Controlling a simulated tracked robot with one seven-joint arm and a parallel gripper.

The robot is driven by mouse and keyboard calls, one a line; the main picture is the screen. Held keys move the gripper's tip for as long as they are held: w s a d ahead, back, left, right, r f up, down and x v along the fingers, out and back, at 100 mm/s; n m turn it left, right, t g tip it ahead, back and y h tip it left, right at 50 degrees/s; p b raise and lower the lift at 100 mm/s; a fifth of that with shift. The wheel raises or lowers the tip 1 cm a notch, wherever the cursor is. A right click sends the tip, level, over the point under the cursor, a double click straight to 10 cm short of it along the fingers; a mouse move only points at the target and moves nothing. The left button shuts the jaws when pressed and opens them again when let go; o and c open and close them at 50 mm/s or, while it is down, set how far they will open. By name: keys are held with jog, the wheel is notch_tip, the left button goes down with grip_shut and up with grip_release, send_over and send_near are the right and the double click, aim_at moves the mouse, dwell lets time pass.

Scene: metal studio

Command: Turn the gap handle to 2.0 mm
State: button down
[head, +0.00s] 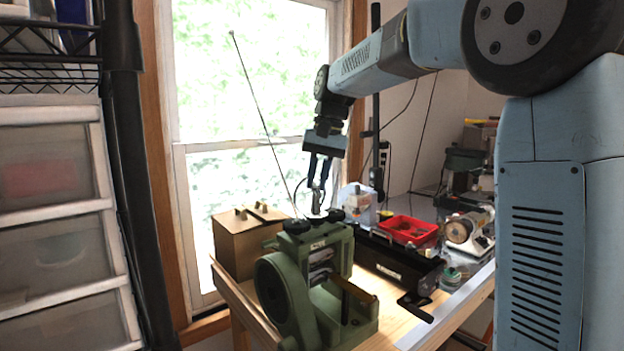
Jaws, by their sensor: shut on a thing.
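A green rolling mill (280,285) stands at the near end of the wooden bench, with steel rollers in its middle. Black knobs sit on its top at the left (296,226) and right (335,215). The gap handle (316,207) is a small grey upright piece above the mill's top. My gripper (318,192) points straight down over the mill, its blue fingers shut on this handle. The fingers partly hide the handle. The gap scale and its reading are too small to make out.
A brown box (246,240) stands behind the mill at the left. A long black tool (395,262), a red tray (409,231) and a small grinder (470,229) lie to the right. A thin rod (262,115) slants up from behind the mill. A drawer unit (60,220) fills the left.

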jog(key=shift+s+f, duration=0.1)
dwell(0.3)
jog(key=c, duration=1.1)
grip_release()
notch_tip(320, 180, up, 14)
jog(key=d, duration=0.2)
jog(key=shift+d+f, duration=0.2)
jog(key=shift+d, duration=0.15)
jog(key=shift+o, duration=0.2)
